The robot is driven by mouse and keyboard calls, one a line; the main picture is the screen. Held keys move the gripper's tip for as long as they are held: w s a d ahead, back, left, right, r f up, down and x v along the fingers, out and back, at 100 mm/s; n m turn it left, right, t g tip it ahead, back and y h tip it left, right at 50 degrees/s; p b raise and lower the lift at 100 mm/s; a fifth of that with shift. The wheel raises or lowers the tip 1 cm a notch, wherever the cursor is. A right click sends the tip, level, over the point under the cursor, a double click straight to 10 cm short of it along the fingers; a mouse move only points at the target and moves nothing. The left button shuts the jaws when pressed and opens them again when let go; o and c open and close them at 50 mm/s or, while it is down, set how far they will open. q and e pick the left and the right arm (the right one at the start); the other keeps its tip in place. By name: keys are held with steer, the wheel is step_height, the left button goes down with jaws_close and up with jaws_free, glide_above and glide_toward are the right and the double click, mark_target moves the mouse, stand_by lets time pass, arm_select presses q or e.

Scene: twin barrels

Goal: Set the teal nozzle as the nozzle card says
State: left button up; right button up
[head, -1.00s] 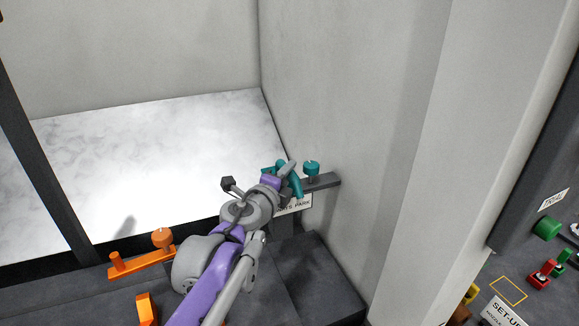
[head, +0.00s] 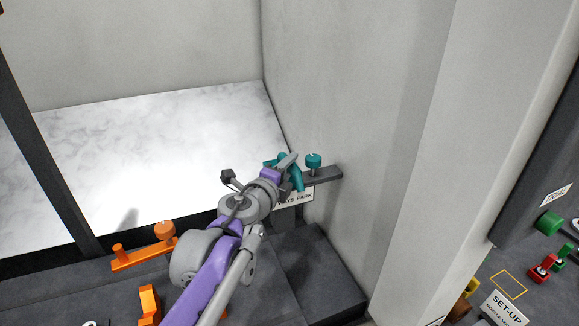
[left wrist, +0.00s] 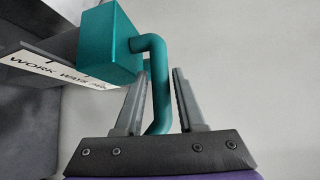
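The teal fitting has a block (left wrist: 110,42) with a bent round bar (left wrist: 158,105), large in the left wrist view. In the head view its teal bar (head: 297,178) is partly covered by my gripper. My left gripper (left wrist: 160,72) is open, with the bar between its two fingers and a visible gap on the right side. In the head view my left gripper (head: 289,166) is at this fitting. A label plate (left wrist: 50,68) beside the block reads WORK, WAYS, PARK. A card headed SET-UP (head: 506,309) is at lower right; its smaller print is unreadable. My right gripper is out of view.
A teal knob (head: 313,160) stands on a dark grey bracket (head: 326,175) just right of my gripper, near the pale wall (head: 350,110). An orange fitting (head: 143,258) is at lower left. Red and green parts (head: 545,267) sit at far right.

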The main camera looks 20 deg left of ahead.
arm_select(q)
steer(key=s+a+r+b, duration=0.1)
steer(key=s, duration=0.9)
steer(key=shift+s+r, duration=0.15)
steer(key=shift+r, duration=0.05)
steer(key=shift+f, duration=0.1)
